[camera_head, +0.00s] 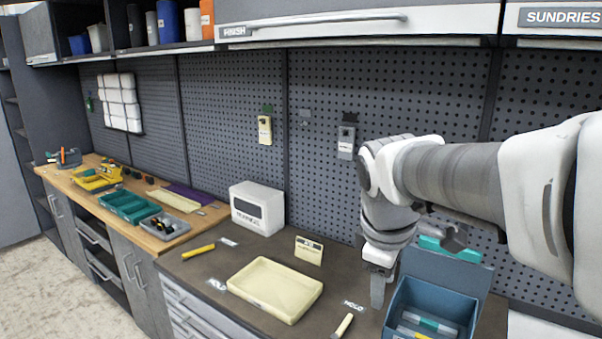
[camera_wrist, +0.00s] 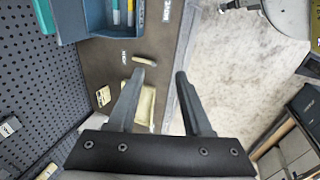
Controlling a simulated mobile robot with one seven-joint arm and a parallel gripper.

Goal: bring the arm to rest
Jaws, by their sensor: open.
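My gripper (camera_head: 379,288) points downward above the dark worktop, just left of the blue bin in the head view. In the wrist view my gripper (camera_wrist: 160,75) has its two fingers apart, with nothing between them. My white and grey arm reaches in from the right side of the head view. The blue bin (camera_head: 452,295) holds several light and teal items; it also shows at the top left of the wrist view (camera_wrist: 88,22). Whether the fingers touch the bin's side cannot be told.
A cream tray (camera_head: 274,290), a small cream-handled object (camera_head: 342,326), a yellow-handled object (camera_head: 198,252), a cream card stand (camera_head: 309,250) and a white box (camera_head: 257,207) are on the worktop. Pegboard (camera_head: 225,110) and overhead cabinets (camera_head: 360,27) bound the back.

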